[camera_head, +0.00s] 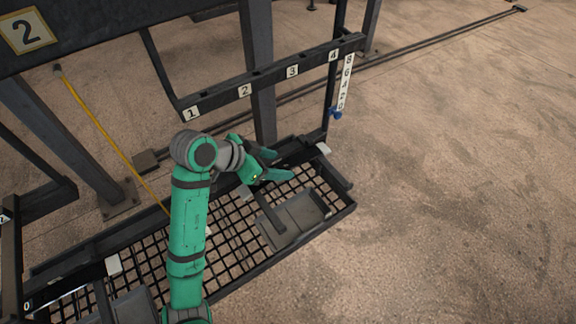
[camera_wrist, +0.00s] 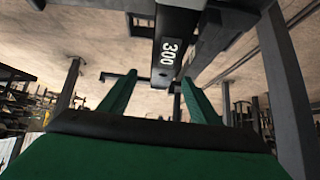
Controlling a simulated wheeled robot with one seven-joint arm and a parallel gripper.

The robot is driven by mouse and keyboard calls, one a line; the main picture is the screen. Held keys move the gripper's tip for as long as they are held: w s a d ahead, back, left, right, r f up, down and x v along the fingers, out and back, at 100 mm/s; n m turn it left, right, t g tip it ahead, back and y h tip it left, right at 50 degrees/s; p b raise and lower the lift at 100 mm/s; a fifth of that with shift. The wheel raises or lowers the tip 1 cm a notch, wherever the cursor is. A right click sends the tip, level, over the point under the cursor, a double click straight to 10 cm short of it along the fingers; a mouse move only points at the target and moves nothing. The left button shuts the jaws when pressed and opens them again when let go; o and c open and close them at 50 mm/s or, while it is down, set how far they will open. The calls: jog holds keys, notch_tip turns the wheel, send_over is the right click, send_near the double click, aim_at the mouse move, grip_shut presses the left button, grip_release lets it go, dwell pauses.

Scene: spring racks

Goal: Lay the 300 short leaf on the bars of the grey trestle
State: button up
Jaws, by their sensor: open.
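A dark bar marked 300 (camera_wrist: 170,52), which I take for the 300 short leaf, shows end-on at the top middle of the wrist view. My gripper (camera_head: 269,164) is open over the mesh shelf in the head view. Its two green fingers (camera_wrist: 155,78) stand on either side of the bar's lower end in the wrist picture. I cannot tell whether they touch it or how deep it lies. The head view does not show the 300 label. I cannot surely pick out the grey trestle in either view.
The black mesh shelf (camera_head: 232,245) holds a grey tray-like piece (camera_head: 300,222) with a dark bar beside my gripper. A numbered rail (camera_head: 270,76) and upright post (camera_head: 258,60) stand behind. A white number strip (camera_head: 345,85) hangs at its right end. Floor to the right is clear.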

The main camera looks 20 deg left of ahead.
aim_at(284, 166)
jog(key=shift+a+x, duration=0.15)
jog(key=shift+x, duration=0.65)
jog(key=shift+a+x, duration=0.2)
jog(key=shift+x, duration=0.55)
jog(key=shift+f, duration=0.15)
